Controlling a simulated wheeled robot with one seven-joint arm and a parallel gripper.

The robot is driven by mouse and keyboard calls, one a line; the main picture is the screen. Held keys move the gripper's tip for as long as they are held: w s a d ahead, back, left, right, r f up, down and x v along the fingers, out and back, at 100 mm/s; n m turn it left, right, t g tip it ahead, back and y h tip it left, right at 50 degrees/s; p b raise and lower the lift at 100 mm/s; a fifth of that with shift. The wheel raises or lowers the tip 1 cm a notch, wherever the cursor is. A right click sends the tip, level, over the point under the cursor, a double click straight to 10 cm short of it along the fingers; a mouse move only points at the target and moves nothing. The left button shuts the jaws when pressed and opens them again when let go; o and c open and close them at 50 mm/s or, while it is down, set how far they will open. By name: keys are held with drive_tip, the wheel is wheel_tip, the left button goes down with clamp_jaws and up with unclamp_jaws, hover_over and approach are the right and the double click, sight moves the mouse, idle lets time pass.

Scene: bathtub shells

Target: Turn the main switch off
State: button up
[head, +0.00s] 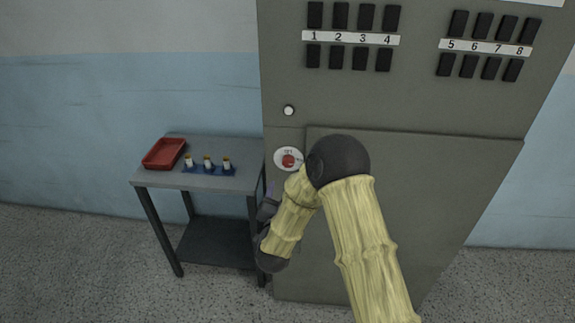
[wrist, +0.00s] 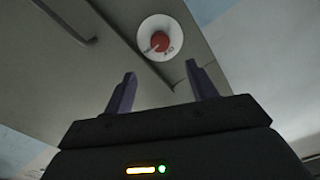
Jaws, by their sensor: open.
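The main switch (head: 289,160) is a red rotary knob on a round white plate, on the front of the grey cabinet (head: 420,200). In the wrist view the red knob (wrist: 160,41) shows at the top, beyond my fingertips. Small lettering on its plate is too small to read surely. My gripper (wrist: 161,85) is open and empty, its two purple fingers apart and pointing toward the knob without touching it. In the head view my gripper (head: 268,190) is low beside the cabinet's left edge, below the switch, and mostly hidden by my arm.
A small grey table (head: 215,178) stands left of the cabinet, with a red tray (head: 164,153) and a blue holder (head: 209,169) carrying three small white-and-yellow pieces. Rows of black switches numbered 1 to 8 and a white round lamp or button (head: 289,110) are above the main switch.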

sight(288, 164)
drive_tip(key=w+p, duration=0.1)
drive_tip(key=w, duration=0.3)
drive_tip(key=w+p, duration=0.1)
drive_tip(key=w, duration=0.3)
drive_tip(key=w+p, duration=0.1)
drive_tip(key=w, duration=0.3)
drive_tip(key=shift+w+d, duration=0.15)
drive_tip(key=shift+d, duration=0.1)
drive_tip(key=shift+c, duration=0.5)
drive_tip(key=c, duration=0.9)
